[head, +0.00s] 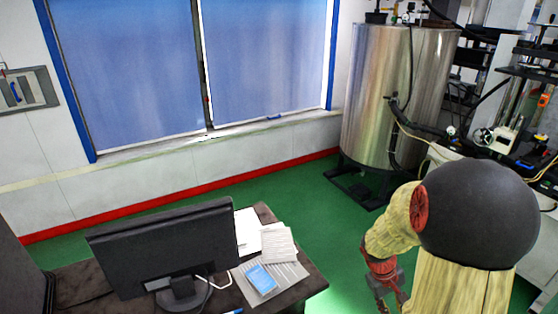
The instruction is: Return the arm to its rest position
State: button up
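My arm shows at the lower right of the head view, with a large black rounded joint, a yellowish sleeve and a red disc on its side. It is bent, with its end hanging down. My gripper (387,295) is at the bottom of the frame, below a red wrist part, to the right of the desk and apart from it. Its fingertips are small and partly cut off by the frame's edge, so I cannot tell if it is open or shut. I see nothing held in it.
A dark desk (312,283) bears a black monitor (165,245), papers (279,245) and a blue booklet (261,278). A steel tank (385,90) stands behind my arm, with machinery (505,140) at right. Green floor (315,195) between desk and tank is clear.

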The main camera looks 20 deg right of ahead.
jog(key=s+a+r+t+y, duration=0.1)
jog(key=a+r+t, duration=0.3)
jog(key=a+r, duration=0.8)
jog(key=s+a+r+t+y, duration=0.1)
jog(key=a+r+t, duration=0.3)
jog(key=a+r, duration=0.7)
jog(key=a+y, duration=0.1)
jog(key=a, duration=0.5)
jog(key=shift+s+a+r+n+b, duration=0.3)
jog(key=shift+s+a+r+n, duration=0.05)
jog(key=shift+a+r+n, duration=0.05)
